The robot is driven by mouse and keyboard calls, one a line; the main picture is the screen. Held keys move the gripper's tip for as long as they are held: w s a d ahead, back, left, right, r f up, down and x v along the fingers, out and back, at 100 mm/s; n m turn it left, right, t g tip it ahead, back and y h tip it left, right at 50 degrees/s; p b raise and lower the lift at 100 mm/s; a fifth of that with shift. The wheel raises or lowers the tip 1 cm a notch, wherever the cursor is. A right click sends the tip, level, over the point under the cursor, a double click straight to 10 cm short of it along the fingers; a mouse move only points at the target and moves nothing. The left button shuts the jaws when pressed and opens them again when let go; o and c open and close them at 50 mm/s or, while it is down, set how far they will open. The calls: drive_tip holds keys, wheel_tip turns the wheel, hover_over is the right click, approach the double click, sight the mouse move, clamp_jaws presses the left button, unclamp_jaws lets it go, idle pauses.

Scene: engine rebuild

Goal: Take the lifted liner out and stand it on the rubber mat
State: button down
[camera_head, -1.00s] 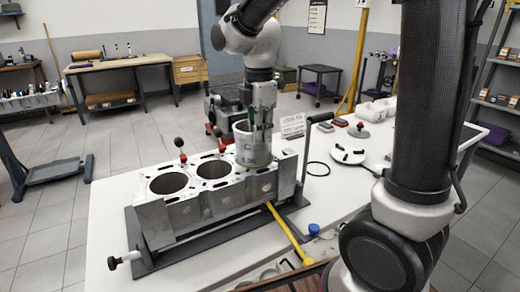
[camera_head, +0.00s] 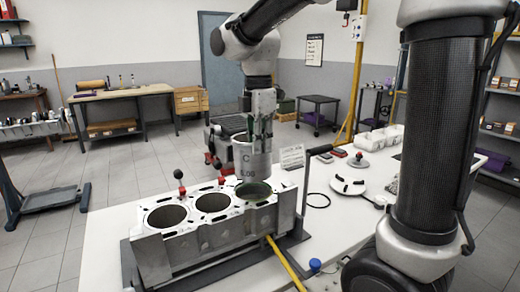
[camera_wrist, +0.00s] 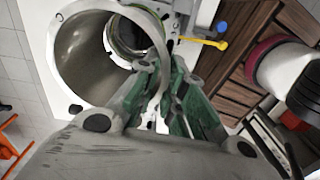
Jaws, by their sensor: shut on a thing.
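The liner (camera_head: 251,161) is a grey cylinder marked with a C and small digits. It stands upright above the right-hand bore of the engine block (camera_head: 205,238), with the green-tinted bore opening (camera_head: 256,190) showing below it. My gripper (camera_head: 261,136) is shut on the liner's upper wall. In the wrist view the green-padded fingers (camera_wrist: 172,98) pinch the wall of the liner (camera_wrist: 80,52), whose open end faces the camera. I cannot tell whether its bottom edge is fully clear of the bore.
The block stands on a white bench (camera_head: 340,222), with two open bores to the left. A yellow bar (camera_head: 284,262) lies in front.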

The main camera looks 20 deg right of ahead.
drive_tip(key=shift+r, duration=3.55)
